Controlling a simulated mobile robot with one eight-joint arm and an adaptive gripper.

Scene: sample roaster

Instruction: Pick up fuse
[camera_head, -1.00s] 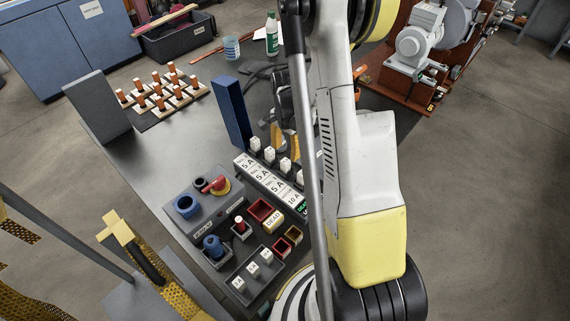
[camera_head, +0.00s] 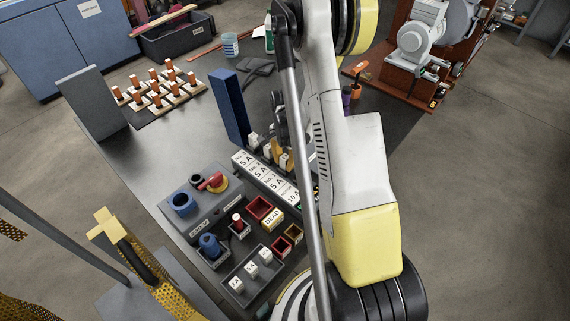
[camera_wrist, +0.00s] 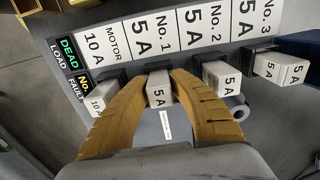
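A row of white fuses sits in black holders along the labelled panel (camera_wrist: 185,35). The white 5 A fuse under No. 1 (camera_wrist: 158,90) stands between the two orange fingers of my gripper (camera_wrist: 160,80) in the wrist view. The fingers straddle it closely, and they look open around it; contact is hard to tell. The No. 2 fuse (camera_wrist: 220,75) and No. 3 fuse (camera_wrist: 280,68) are to the right, the 10 A motor fuse (camera_wrist: 99,98) to the left. In the head view my gripper (camera_head: 281,155) is at the row, partly hidden by my arm.
A blue upright block (camera_head: 229,108) stands at the row's far end. A switch box (camera_head: 197,205) is left. The table's left middle is clear.

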